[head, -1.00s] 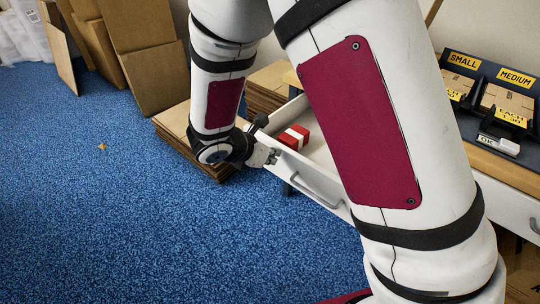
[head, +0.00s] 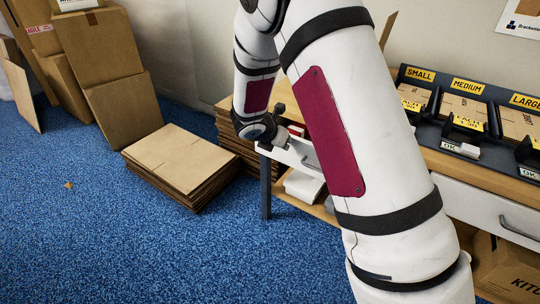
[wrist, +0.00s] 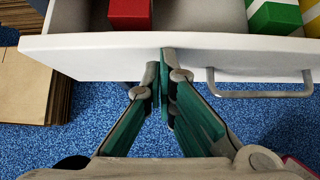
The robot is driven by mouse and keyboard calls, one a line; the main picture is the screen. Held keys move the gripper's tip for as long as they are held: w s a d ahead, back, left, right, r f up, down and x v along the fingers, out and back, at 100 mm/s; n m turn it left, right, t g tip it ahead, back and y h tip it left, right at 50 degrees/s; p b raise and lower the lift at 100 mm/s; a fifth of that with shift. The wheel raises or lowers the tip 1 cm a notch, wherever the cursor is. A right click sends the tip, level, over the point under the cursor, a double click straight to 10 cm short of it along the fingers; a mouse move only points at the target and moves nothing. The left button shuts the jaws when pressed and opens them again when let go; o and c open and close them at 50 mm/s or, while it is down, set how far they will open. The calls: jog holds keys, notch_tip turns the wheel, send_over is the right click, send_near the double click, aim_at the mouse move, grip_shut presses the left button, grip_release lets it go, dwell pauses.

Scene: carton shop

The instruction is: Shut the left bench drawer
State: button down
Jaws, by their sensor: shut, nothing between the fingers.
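The left bench drawer (wrist: 110,57) is partly open in the wrist view. Its white front crosses the picture, with a grey bar handle (wrist: 260,94) at the right. Inside it show a red block (wrist: 130,14) and a green-and-white box (wrist: 275,17). My gripper (wrist: 165,56) is shut and empty, with its fingertips at the drawer front, left of the handle; they look to be touching it. In the head view the drawer front (head: 296,153) shows left of my arm, with the red block (head: 297,130) behind it. My arm hides most of the drawer.
A stack of flat cartons (head: 180,163) lies on the blue floor left of the bench, with more cartons (head: 112,75) against the wall. A second drawer (head: 470,205) at right looks shut. A sorting rack (head: 460,125) stands on the bench.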

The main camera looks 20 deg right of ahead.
jog(key=w+d+p, duration=0.1)
jog(key=w+d, duration=0.3)
jog(key=d, duration=0.2)
jog(key=shift+w+d, duration=0.25)
jog(key=shift+w, duration=0.1)
jog(key=shift+r, duration=0.15)
